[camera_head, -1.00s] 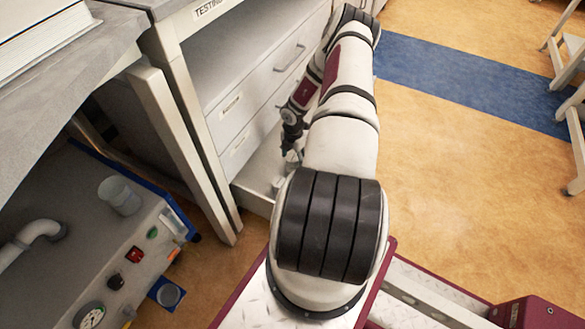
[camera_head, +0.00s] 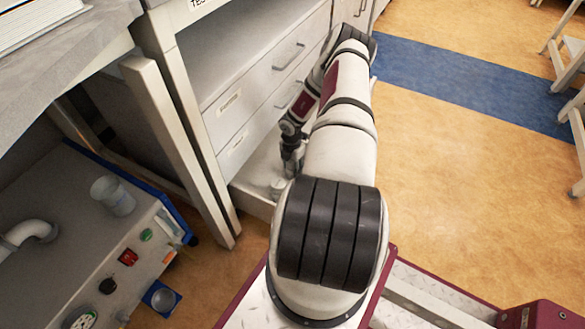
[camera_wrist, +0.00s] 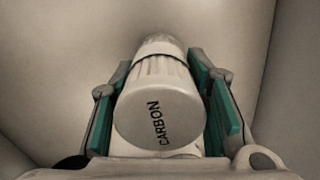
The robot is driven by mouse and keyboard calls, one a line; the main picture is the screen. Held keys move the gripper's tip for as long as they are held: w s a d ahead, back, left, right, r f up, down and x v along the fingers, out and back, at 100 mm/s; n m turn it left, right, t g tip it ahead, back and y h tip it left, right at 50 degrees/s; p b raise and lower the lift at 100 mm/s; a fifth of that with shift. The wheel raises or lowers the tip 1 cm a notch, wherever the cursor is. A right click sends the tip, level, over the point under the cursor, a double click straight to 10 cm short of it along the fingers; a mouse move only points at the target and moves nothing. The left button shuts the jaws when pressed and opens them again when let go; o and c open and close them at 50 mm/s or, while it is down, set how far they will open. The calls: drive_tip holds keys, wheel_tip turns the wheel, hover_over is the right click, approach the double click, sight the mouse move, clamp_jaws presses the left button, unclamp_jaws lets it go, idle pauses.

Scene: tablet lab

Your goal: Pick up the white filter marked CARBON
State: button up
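The white filter (camera_wrist: 157,118) stands in the middle of the wrist view, its round end towards the camera and marked CARBON in black. Its side is ribbed, and its far end is partly hidden. My gripper (camera_wrist: 160,62) has a green-padded finger on each side of it. The fingers lie very close to the filter's sides; whether they press on it cannot be made out. In the head view my gripper (camera_head: 292,170) points down into the open bottom drawer, and the filter is hidden there.
The open drawer (camera_head: 248,194) has pale walls close around my gripper. Shut drawers (camera_head: 228,102) rise behind, and a bench leg (camera_head: 165,130) stands to the left. Open floor (camera_head: 450,180) lies right.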

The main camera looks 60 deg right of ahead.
drive_tip(key=shift+c, duration=1)
